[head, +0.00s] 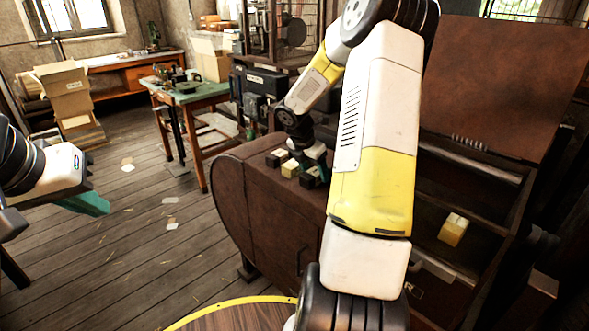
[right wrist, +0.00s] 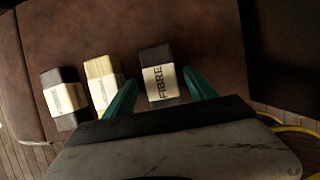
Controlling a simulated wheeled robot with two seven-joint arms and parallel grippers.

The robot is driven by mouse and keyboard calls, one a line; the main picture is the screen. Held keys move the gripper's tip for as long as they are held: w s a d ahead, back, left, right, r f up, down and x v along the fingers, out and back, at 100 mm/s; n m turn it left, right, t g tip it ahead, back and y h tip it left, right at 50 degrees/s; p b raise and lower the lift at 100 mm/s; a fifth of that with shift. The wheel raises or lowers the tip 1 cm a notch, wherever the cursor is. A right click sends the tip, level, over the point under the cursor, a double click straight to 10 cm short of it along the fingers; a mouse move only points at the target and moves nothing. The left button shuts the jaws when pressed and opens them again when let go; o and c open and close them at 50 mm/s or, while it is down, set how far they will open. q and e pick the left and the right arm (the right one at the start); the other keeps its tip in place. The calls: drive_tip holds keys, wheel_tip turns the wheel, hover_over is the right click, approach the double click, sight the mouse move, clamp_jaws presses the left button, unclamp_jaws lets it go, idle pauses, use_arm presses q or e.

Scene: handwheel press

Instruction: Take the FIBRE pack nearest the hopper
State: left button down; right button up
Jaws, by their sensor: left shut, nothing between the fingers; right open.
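Three small packs sit in a row on the brown leather-like top (right wrist: 205,25). In the right wrist view, the dark pack with a white band reading FIBRE (right wrist: 162,84) lies between the two teal fingers of my open right gripper (right wrist: 160,80); whether they are at its height I cannot tell. To its left are a pale yellowish pack (right wrist: 102,80) and another dark pack with a white label (right wrist: 64,98), both labels hard to read. In the head view my right gripper (head: 316,160) is beside the row's near end. My left gripper (head: 92,204) is shut and empty, over the floor.
A yellow-and-white block (head: 453,229) lies in the open bay under a raised brown lid (head: 500,80) at right. A green-topped bench (head: 190,90) and stacked cartons (head: 66,90) stand behind. The plank floor at left is mostly clear. I cannot tell which part is the hopper.

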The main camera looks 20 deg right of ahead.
drive_tip(key=shift+d+f, duration=0.25)
drive_tip(key=shift+f, duration=0.3)
drive_tip(key=shift+f, duration=0.15)
drive_tip(key=shift+c, duration=0.2)
clamp_jaws()
